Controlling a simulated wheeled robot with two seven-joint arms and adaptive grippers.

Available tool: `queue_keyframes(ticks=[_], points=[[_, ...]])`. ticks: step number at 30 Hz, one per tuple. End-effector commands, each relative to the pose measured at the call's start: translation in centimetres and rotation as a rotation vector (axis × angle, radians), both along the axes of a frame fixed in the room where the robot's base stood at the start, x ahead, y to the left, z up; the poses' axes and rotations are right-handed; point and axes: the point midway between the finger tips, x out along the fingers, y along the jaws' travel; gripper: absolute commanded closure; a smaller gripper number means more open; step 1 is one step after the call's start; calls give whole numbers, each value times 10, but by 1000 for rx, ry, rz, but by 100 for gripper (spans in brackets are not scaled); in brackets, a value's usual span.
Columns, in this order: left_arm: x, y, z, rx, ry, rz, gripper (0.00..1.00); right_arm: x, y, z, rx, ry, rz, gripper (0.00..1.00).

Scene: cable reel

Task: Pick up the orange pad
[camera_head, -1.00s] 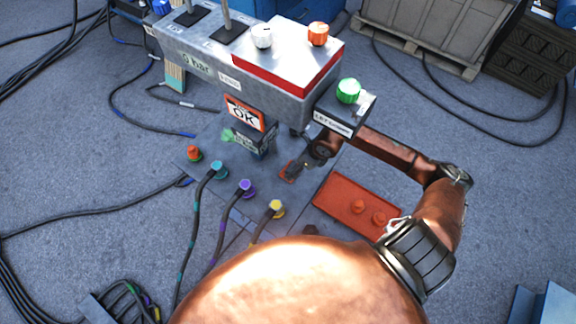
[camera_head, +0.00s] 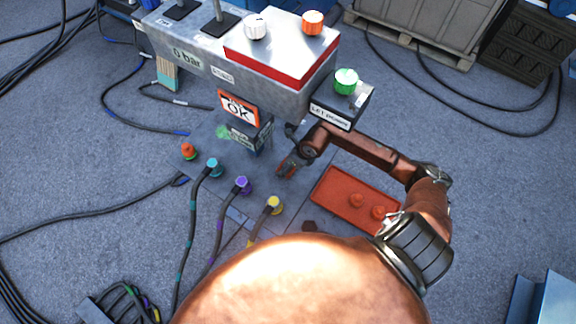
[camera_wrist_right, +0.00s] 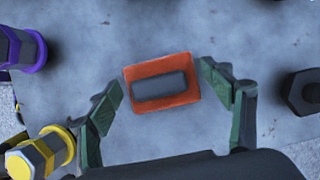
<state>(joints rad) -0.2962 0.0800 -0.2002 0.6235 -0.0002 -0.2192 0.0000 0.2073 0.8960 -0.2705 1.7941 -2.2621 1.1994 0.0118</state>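The orange pad (camera_wrist_right: 161,82) is a small orange rectangle with a dark grey block in its middle. In the right wrist view it sits slightly tilted between the two fingers of my right gripper (camera_wrist_right: 160,82). The fingers are apart, one on each side, with narrow gaps at the pad's ends. In the head view my right gripper (camera_head: 287,167) is low over the grey base plate and mostly covers the pad. I cannot tell the exact height of the fingers above the plate. My left gripper is not in view.
Teal (camera_head: 212,167), purple (camera_head: 242,185) and yellow (camera_head: 274,205) connectors with cables stand left of the gripper. A red tray (camera_head: 338,195) with two red knobs lies to the right. The grey control box (camera_head: 280,92) and green-knob box (camera_head: 343,103) overhang behind.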

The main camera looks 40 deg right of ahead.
Motion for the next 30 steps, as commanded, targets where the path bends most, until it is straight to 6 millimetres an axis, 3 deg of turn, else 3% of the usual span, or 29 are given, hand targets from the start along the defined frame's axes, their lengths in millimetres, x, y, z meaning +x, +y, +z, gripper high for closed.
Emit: queue_keyframes(ticks=[13,21,26,30], points=[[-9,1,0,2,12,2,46,0,0,0,0,0,0,59],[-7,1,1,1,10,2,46,0,0,3,-1,-1,1,60],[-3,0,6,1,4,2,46,1,0,25,-1,-6,2,60],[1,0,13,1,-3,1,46,1,0,54,-2,-6,3,60]])
